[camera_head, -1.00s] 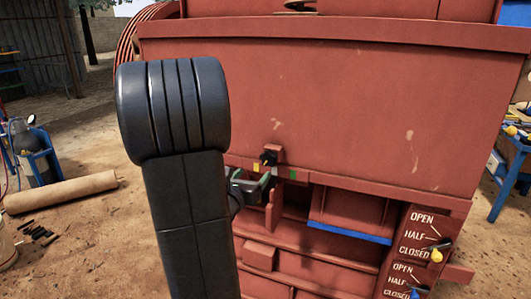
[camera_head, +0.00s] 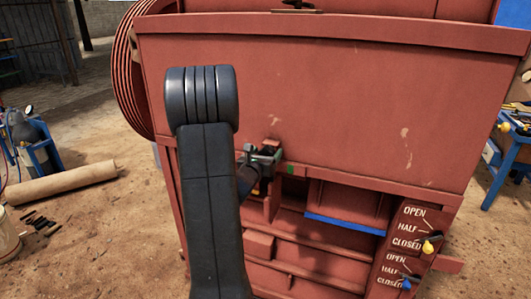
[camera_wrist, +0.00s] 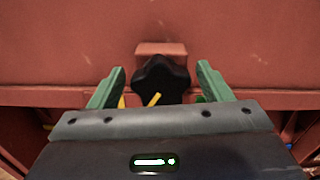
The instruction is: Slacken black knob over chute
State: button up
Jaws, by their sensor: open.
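The black knob (camera_wrist: 160,80) sits on a small red block on the red machine panel, in the middle of the wrist view. It is lobed and has a yellow pointer mark angled up to the right. My gripper (camera_wrist: 161,82) is open, with one green finger on each side of the knob and a gap at both sides. In the head view my gripper (camera_head: 265,153) is at the knob, which it mostly hides. The chute (camera_head: 345,205) with a blue lower edge is below and to the right.
Two levers, one yellow (camera_head: 432,246) and one blue (camera_head: 410,281), stand by OPEN, HALF and CLOSED labels at lower right. A green mark (camera_head: 290,169) is on the ledge. A beige roll (camera_head: 62,190) lies on the ground at left.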

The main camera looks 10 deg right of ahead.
jog(key=c, duration=1)
